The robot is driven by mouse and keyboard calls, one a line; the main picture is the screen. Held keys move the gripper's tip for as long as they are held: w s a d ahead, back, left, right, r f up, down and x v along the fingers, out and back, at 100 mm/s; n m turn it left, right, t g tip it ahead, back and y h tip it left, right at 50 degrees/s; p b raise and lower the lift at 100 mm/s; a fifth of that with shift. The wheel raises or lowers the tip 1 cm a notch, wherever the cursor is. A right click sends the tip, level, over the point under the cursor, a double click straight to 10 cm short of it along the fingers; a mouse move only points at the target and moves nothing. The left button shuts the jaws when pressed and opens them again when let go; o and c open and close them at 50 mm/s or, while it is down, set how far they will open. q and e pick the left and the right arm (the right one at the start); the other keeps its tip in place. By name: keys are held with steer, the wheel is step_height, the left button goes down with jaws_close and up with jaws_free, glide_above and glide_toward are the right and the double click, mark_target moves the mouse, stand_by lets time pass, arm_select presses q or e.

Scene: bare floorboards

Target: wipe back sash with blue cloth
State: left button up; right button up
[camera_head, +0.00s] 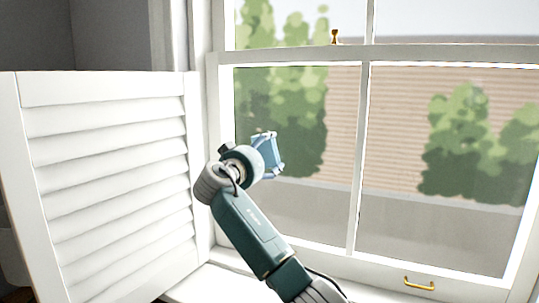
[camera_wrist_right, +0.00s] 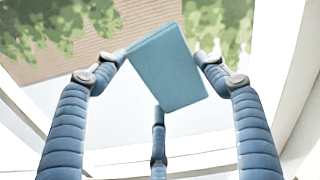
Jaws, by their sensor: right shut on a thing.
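My right gripper (camera_head: 264,152) is in front of the left pane of the lower sash (camera_head: 355,170), near its left stile. It is shut on the blue cloth (camera_head: 271,150). In the right wrist view, the cloth (camera_wrist_right: 168,68) is a flat, folded light-blue block held between blue padded fingers (camera_wrist_right: 165,80), with window glass behind it. I cannot tell whether the cloth touches the glass. The upper sash (camera_head: 369,20) shows above the meeting rail, set behind the lower sash, partly cut off by the picture's top. My left gripper is out of view.
A white louvered shutter (camera_head: 110,150) stands open at the left, close to my right forearm. A brass latch (camera_head: 335,37) sits on the meeting rail. A brass pull (camera_head: 419,284) is on the lower rail. The right pane has free room before it.

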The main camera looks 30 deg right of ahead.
mark_target(305, 155)
steer(key=shift+s+d+f+b, duration=0.2)
steer(key=shift+s+d+b, duration=0.2)
steer(key=shift+s+d+r+b, duration=0.15)
steer(key=shift+s+d+b, duration=0.4)
steer(key=shift+s+d, duration=0.4)
steer(key=shift+s+d+b, duration=0.25)
steer(key=shift+s+b, duration=0.1)
steer(key=shift+s, duration=0.15)
steer(key=shift+s+d, duration=0.6)
steer(key=shift+s+d+b, duration=0.2)
steer(key=shift+s+b, duration=0.05)
steer(key=shift+b, duration=0.1)
steer(key=shift+s+d, duration=0.25)
steer(key=shift+s, duration=0.1)
steer(key=shift+s+d+b, duration=0.6)
steer(key=shift+s+d, duration=0.1)
steer(key=shift+s, duration=0.1)
steer(key=shift+s+d+b, duration=0.3)
steer(key=shift+s+d, duration=0.55)
steer(key=shift+s, duration=0.2)
steer(key=shift+s+d, duration=0.6)
steer(key=shift+s, duration=0.05)
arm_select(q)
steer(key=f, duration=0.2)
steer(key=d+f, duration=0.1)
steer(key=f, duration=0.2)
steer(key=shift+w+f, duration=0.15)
